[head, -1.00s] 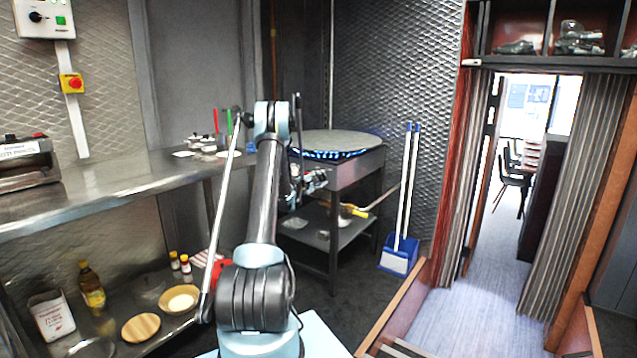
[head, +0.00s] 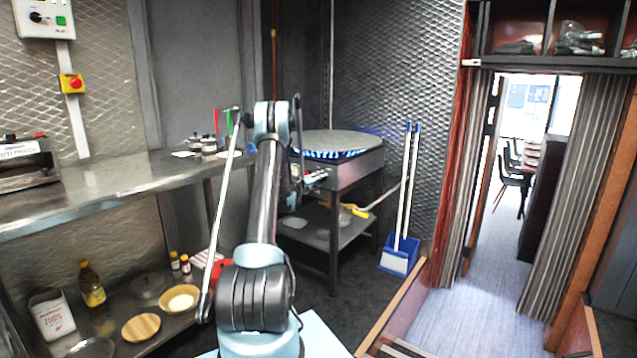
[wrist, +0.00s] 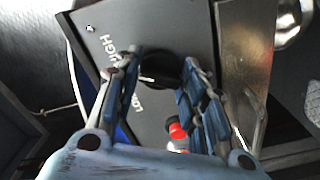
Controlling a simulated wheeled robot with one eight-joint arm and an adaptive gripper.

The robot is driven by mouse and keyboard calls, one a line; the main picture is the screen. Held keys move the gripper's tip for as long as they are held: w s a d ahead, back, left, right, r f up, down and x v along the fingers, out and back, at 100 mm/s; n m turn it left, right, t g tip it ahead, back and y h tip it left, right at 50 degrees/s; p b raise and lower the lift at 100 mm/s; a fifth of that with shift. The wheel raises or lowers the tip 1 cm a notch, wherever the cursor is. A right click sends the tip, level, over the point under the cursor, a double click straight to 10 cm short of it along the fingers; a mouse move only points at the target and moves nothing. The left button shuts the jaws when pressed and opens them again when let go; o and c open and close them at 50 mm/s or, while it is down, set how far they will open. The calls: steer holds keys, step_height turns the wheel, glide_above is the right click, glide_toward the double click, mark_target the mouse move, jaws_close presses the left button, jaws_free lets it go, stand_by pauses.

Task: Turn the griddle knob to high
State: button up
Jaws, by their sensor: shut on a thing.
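The griddle (head: 335,142) is a round grey plate on a steel stand, with blue-white flames (head: 335,154) under its rim. In the wrist view its dark control panel (wrist: 165,22) carries the white words HIGH and LOW. The black knob (wrist: 160,66) sits on this panel, right of the words. My gripper (wrist: 163,62) is shut on the knob, one finger on each side. A pale mark on the knob is partly visible, but its exact setting is hard to tell. In the head view my gripper (head: 312,179) is at the stand's front, and my arm hides the knob.
A red-capped item (wrist: 177,131) shows below the knob in the wrist view. A steel counter (head: 110,188) runs along the left. A yellow-handled tool (head: 356,210) lies on the stand's lower shelf. A blue dustpan (head: 400,254) stands right of the stand. The doorway floor is clear.

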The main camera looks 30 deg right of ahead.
steer(key=shift+f+m, duration=0.1)
steer(key=shift+m, duration=0.4)
steer(key=o, duration=1)
steer(key=shift+f, duration=0.1)
steer(key=v, duration=1.2)
